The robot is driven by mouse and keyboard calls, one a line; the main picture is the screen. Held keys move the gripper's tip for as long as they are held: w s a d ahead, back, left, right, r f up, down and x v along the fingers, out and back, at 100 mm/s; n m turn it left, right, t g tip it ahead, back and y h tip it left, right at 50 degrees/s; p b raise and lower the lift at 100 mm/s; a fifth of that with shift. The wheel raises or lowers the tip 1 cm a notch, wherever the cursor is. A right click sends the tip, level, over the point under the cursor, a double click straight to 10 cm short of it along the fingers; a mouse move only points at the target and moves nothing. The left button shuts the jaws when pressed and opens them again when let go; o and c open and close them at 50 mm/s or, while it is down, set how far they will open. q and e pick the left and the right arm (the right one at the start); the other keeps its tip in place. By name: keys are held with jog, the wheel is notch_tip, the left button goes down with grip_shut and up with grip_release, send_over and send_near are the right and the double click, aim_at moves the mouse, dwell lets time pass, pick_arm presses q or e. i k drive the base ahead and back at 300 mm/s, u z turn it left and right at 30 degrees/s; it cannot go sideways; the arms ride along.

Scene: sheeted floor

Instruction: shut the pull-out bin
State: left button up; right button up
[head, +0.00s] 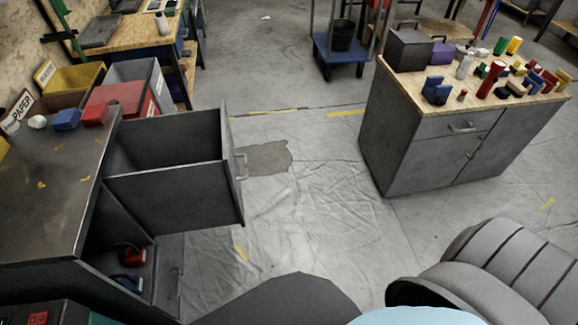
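The pull-out bin (165,198) is a deep dark grey box at the left. It stands well out from the grey metal cabinet (55,190), towards the right, and its open top shows an empty-looking inside. Its front panel (232,165) faces right and carries a pale upright handle (241,165). Neither of my grippers is in view, and nothing is seen touching the bin.
Below the bin, an open compartment holds red (132,254) and blue (128,284) items. A grey panel with a handle (173,285) stands beside it. A workbench cabinet (430,140) with many items stands right. The wrinkled floor sheet (300,215) between is clear.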

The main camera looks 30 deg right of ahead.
aim_at(178, 172)
jog(key=z, duration=0.1)
jog(key=k, duration=0.5)
jog(key=z, duration=0.85)
jog(key=i, duration=1.2)
jog(key=z, duration=0.95)
jog(key=i, duration=0.85)
jog(key=u, duration=3.05)
